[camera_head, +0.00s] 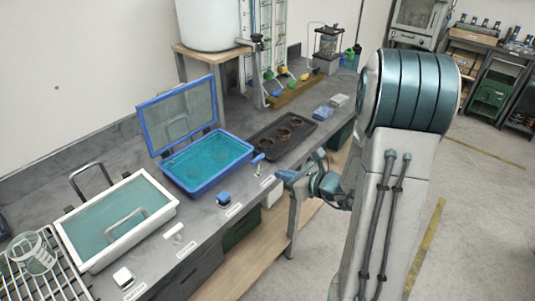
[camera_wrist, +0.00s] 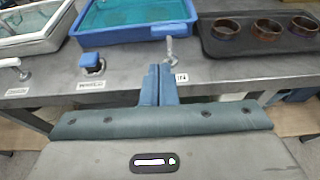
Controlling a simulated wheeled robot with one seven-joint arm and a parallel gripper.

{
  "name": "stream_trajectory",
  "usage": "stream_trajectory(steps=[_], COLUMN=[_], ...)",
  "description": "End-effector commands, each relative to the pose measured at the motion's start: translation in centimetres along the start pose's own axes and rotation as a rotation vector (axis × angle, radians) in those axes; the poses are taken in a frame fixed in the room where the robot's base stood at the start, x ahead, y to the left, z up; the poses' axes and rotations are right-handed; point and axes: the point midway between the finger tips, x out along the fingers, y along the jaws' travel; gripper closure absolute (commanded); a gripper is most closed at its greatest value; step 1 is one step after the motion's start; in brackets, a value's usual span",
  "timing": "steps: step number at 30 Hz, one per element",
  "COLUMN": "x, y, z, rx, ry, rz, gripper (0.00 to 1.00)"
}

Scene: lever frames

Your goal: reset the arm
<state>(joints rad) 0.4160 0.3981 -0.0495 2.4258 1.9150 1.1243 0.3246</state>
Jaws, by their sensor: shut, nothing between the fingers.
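My arm (camera_head: 395,190) reaches from the right toward the bench in the head view. My gripper (camera_head: 280,175) is beside the bench's front edge, near a small blue-tipped lever (camera_head: 258,159). In the wrist view my gripper (camera_wrist: 160,68) has its two blue fingers together, with nothing between them. The fingertips point at the bench front, and the lever (camera_wrist: 168,46) stands just beyond them, partly close behind the fingers. I cannot tell whether they touch it.
The bench holds a blue open-lidded tank (camera_head: 205,185), a white tank (camera_head: 70,235), a dark tray (camera_head: 255,145) with 3 brown rings, a blue knob (camera_head: 223,198), a white lever (camera_head: 173,231) and a wire rack (camera_head: 60,285). Open floor (camera_head: 480,210) lies to the right.

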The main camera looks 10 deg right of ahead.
Motion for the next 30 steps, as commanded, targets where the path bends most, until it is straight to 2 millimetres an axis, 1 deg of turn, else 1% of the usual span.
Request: stream_trajectory(steps=[4, 7, 8, 11, 12, 14, 15, 18, 21, 25, 27, 30], x=[0.0, 0.1, 0.0, -0.3, -0.7, -1.4, -2.0, -3.7, -5.8, -8.7, -10.3, -12.5], y=[0.3, 1.6, 2.4, 5.6, 7.2, 9.6, 11.0, 14.1, 16.4, 18.2, 18.6, 18.5], z=[0.2, 0.9, 1.3, 2.6, 3.1, 3.7, 3.9, 4.1, 3.8, 3.2, 3.0, 2.7], rx=[-0.008, -0.061, -0.093, -0.243, -0.321, -0.447, -0.534, -0.753, -0.977, -1.277, -1.440, -1.677], ry=[0.000, 0.007, 0.011, 0.035, 0.048, 0.069, 0.085, 0.126, 0.172, 0.238, 0.279, 0.344], rz=[0.010, 0.057, 0.083, 0.203, 0.261, 0.352, 0.411, 0.550, 0.679, 0.832, 0.908, 1.004], gripper=[1.00, 1.00, 1.00, 1.00, 1.00, 1.00, 1.00, 1.00, 1.00, 1.00, 1.00, 1.00])
